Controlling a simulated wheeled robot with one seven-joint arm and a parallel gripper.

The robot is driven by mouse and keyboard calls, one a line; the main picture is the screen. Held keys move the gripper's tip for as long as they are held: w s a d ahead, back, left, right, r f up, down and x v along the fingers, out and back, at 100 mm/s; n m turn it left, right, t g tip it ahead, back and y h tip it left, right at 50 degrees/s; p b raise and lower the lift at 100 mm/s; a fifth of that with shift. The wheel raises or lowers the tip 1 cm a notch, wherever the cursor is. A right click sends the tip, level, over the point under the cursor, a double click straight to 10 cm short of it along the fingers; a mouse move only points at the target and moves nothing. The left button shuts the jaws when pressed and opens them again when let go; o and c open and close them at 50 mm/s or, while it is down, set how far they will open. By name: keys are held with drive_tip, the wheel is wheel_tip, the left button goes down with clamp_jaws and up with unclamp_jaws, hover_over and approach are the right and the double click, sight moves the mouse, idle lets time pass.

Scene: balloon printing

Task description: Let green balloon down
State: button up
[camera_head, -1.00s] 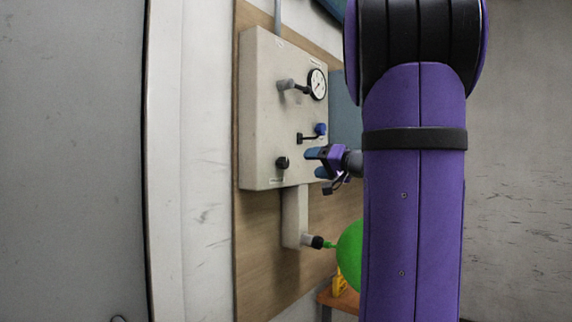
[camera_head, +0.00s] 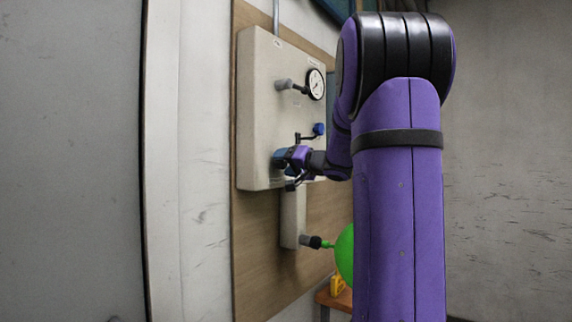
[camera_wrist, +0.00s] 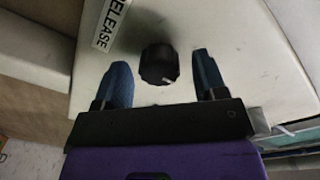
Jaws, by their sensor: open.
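The green balloon (camera_head: 345,254) is inflated and hangs on a nozzle (camera_head: 312,242) below the grey panel box (camera_head: 262,110); my arm hides its right part. A black knob (camera_wrist: 159,64) with a pale mark sits on the box beside a "RELEASE" label (camera_wrist: 111,24). My gripper (camera_wrist: 161,80) is open, with one blue finger on each side of the knob and a visible gap to both. In the head view my gripper (camera_head: 282,158) is at the lower front of the box and hides the knob.
A pressure gauge (camera_head: 316,84) and a blue-ended lever valve (camera_head: 318,129) are on the box above my gripper. A wooden backboard (camera_head: 262,250) is behind it. A small table (camera_head: 336,300) with a yellow object (camera_head: 337,285) stands below the balloon.

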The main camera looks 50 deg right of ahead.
drive_tip(key=c, duration=0.9)
drive_tip(key=shift+m, duration=0.3)
drive_tip(key=m, duration=0.3)
drive_tip(key=shift+m, duration=0.3)
drive_tip(key=m, duration=0.8)
drive_tip(key=shift+f+m+g+y, duration=0.1)
drive_tip(key=shift+m+g+y, duration=0.2)
drive_tip(key=shift+m, duration=0.1)
drive_tip(key=m, duration=0.4)
drive_tip(key=shift+d, duration=0.1)
drive_tip(key=shift+m+y, duration=0.3)
